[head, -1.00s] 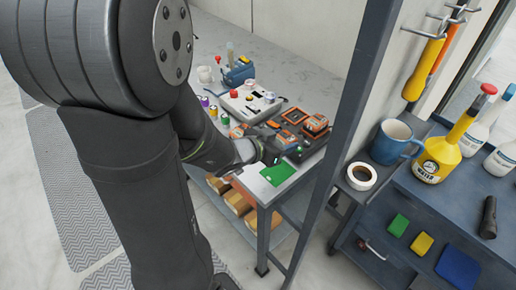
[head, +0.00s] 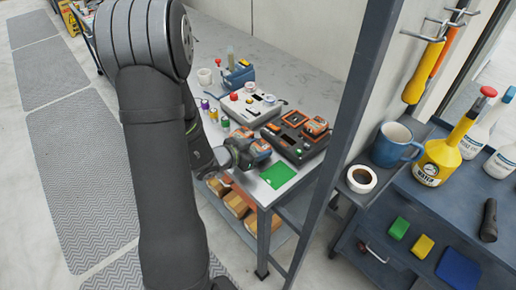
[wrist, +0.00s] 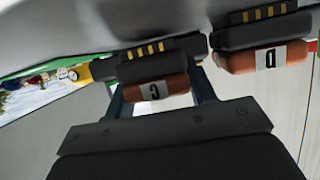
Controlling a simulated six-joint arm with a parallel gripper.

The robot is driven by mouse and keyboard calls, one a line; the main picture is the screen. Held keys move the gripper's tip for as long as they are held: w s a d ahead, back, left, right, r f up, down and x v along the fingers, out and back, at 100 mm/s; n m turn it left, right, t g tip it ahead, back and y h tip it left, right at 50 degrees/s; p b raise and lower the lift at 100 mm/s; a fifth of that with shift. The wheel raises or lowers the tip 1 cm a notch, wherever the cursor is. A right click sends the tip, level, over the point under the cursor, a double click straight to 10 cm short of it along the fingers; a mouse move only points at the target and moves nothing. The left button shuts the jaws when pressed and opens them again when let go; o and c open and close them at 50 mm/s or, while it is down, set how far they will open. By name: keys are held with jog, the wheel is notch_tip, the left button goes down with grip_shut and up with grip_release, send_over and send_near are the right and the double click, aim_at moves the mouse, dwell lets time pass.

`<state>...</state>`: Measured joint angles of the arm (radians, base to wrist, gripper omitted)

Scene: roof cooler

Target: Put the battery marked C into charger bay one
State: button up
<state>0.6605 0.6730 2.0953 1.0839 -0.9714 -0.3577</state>
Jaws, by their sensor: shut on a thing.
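The battery marked C (wrist: 155,88) is orange and dark grey, with gold contacts and a white label. In the wrist view it sits between my fingers, its letter upside down. My gripper (head: 238,155) is shut on it at the near end of the bench, left of the charger. A battery marked D (wrist: 265,55) shows at the right of the wrist view, apart from my fingers. The dark charger (head: 291,149) has an orange-trimmed bay and an orange-and-black battery (head: 316,126) at its right. My gripper and arm hide part of the bench; bay numbers are unreadable.
A green mat (head: 278,175) lies at the bench's near corner. A light-coloured device (head: 254,106) with a red knob stands behind the charger, and several small cylinders stand to its left. A blue-grey upright post (head: 345,120) rises right of the bench.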

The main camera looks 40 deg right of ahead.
jog(key=shift+f, duration=0.25)
jog(key=o, duration=1.3)
jog(key=shift+o, duration=0.2)
jog(key=shift+a, duration=0.1)
jog(key=v, duration=1.6)
jog(key=shift+w+a+f, duration=0.2)
jog(key=shift+a+f, duration=0.05)
jog(key=shift+a, duration=0.45)
jog(key=shift+c, duration=1.1)
